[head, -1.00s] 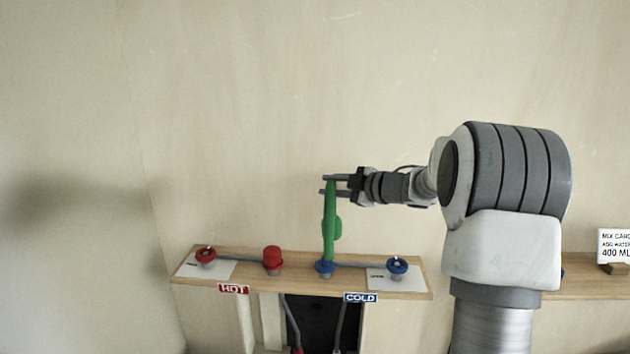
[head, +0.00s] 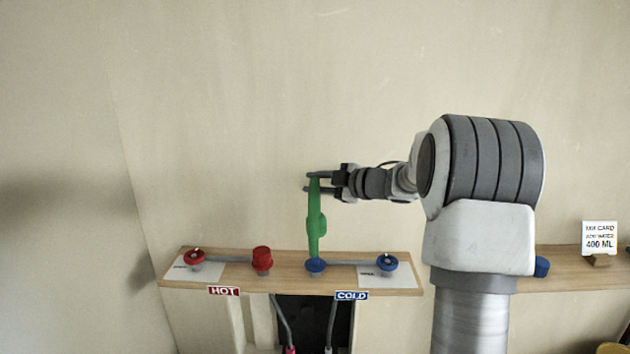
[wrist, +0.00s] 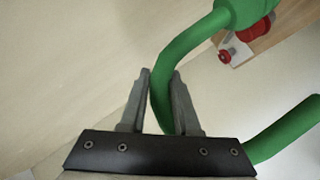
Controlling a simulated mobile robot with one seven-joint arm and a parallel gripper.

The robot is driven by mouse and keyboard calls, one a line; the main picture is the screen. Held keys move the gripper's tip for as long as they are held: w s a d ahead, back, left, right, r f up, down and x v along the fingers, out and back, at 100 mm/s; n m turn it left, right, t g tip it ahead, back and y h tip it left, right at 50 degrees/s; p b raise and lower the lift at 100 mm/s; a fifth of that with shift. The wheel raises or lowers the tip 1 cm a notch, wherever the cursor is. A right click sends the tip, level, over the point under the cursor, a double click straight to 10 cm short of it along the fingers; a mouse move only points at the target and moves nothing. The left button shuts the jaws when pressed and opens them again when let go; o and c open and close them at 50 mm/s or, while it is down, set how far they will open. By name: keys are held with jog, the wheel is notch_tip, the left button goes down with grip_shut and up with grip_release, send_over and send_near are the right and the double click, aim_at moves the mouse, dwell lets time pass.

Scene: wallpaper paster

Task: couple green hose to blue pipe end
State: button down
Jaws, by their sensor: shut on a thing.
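The green hose (head: 315,228) hangs upright from my gripper (head: 318,182), which is shut on its upper part. The wrist view shows the hose (wrist: 159,97) between my two fingers (wrist: 162,75). The hose's lower end is at the blue pipe end (head: 316,266) on the wooden shelf, above the COLD sign. In the head view the two overlap; I cannot tell whether they are joined. The blue pipe end is not clear in the wrist view.
A blue valve (head: 387,262) is on the right of the pipe. A red valve (head: 194,256) and red cap (head: 262,256) are on the HOT side (head: 223,291). A blue piece (head: 541,266) and a 400 ML card (head: 600,238) are at the right.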

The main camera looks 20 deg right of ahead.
jog(key=shift+r+p, duration=0.4)
jog(key=shift+p, duration=0.3)
notch_tip(320, 180, down, 6)
jog(key=b, duration=0.4)
jog(key=shift+f, duration=0.2)
jog(key=shift+p, duration=0.45)
dwell(1.0)
jog(key=shift+f+b, duration=1.4)
jog(key=shift+f, duration=0.75)
jog(key=c, duration=0.6)
grip_release()
jog(key=shift+o, duration=0.2)
jog(key=shift+s, duration=0.1)
jog(key=b+v, duration=0.1)
jog(key=v, duration=1.6)
jog(key=shift+d+r, duration=0.15)
jog(key=shift+d, duration=0.05)
